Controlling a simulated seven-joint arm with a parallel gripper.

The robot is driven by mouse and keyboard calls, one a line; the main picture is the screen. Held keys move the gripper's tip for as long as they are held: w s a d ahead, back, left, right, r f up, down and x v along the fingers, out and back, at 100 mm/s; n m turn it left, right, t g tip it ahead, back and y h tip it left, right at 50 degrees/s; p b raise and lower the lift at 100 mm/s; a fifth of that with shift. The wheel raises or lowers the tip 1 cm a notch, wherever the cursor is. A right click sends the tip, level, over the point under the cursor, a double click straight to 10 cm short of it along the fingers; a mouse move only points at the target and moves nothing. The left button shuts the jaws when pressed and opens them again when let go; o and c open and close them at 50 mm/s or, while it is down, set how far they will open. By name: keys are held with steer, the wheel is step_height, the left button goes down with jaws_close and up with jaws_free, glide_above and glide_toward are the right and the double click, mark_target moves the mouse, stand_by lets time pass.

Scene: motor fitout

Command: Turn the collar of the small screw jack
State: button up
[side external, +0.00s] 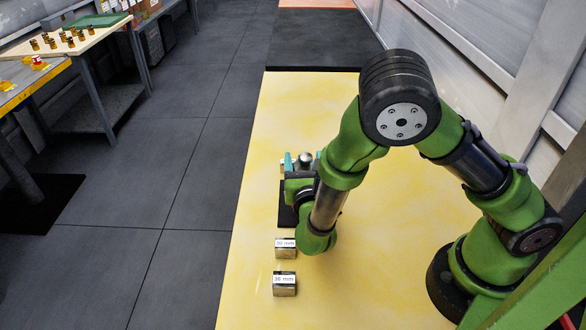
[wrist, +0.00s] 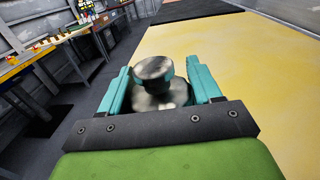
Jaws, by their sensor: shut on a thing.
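The small screw jack (wrist: 153,72) has a round metal top and a wider metal body below it. In the wrist view it stands between the two teal fingers of my gripper (wrist: 160,90), which are shut on it. The lower part of the jack is hidden by the dark gripper bar. In the side view the jack's metal top (side external: 305,158) shows between the teal fingertips of my gripper (side external: 302,162), near the left edge of the yellow table. My wrist and arm cover much of it there. I cannot make out the collar separately from the body.
Two metal blocks, labelled 30 mm (side external: 286,249) and 36 mm (side external: 284,285), sit on the yellow table (side external: 375,270) in front of the jack. A dark plate (side external: 287,215) lies under my gripper. Workbenches (side external: 80,45) stand across the floor.

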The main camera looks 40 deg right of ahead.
steer(key=shift+m, duration=0.3)
steer(key=m+g+h, duration=0.3)
steer(key=g, duration=0.1)
steer(key=shift+s+d, duration=0.1)
steer(key=shift+s, duration=0.05)
steer(key=m+g+h, duration=0.1)
steer(key=g, duration=0.1)
steer(key=m+g+h, duration=0.1)
steer(key=m+g, duration=0.1)
steer(key=m+g+h, duration=0.1)
steer(key=g, duration=0.1)
steer(key=shift+s+d+f+g, duration=0.1)
steer(key=shift+s+d+g, duration=0.05)
steer(key=shift+s+g, duration=0.15)
steer(key=m+g, duration=0.2)
steer(key=g, duration=0.1)
steer(key=m+g, duration=0.2)
steer(key=g, duration=0.1)
steer(key=s+m+g+y, duration=0.1)
steer(key=m+g, duration=0.1)
steer(key=g, duration=0.2)
steer(key=shift+m, duration=0.4)
steer(key=shift+s+g, duration=0.1)
steer(key=shift+g, duration=0.2)
steer(key=o, duration=1)
steer(key=shift+c, duration=0.2)
